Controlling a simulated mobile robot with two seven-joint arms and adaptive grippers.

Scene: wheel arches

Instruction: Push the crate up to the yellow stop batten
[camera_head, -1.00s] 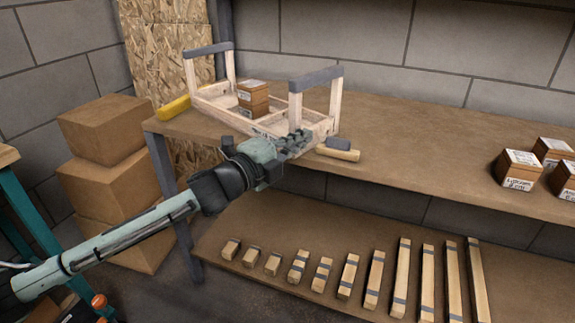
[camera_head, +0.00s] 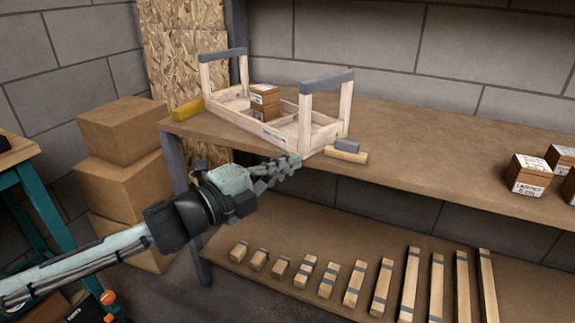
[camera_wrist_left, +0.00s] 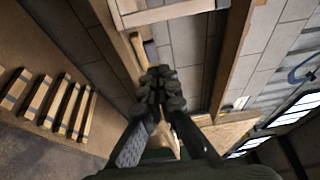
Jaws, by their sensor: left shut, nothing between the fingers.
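The crate is a pale wooden tray with two grey-topped handle frames (camera_head: 327,81). It stands upright on the upper shelf and also shows at the top of the left wrist view (camera_wrist_left: 172,13). The yellow stop batten (camera_head: 187,109) lies at the shelf's left end, close beside the crate's left end; I cannot tell whether they touch. A labelled brown box (camera_head: 266,106) sits inside the crate. My left gripper (camera_head: 292,163) is shut and empty, in front of the shelf's front edge below the crate's near right corner. It shows in the left wrist view (camera_wrist_left: 160,85). My right gripper is out of view.
Labelled small boxes (camera_head: 528,177) stand farther right, with bare shelf (camera_head: 430,150) between. Several striped wood pieces (camera_head: 354,283) lie on the lower shelf. Cardboard boxes (camera_head: 125,135) are stacked at left.

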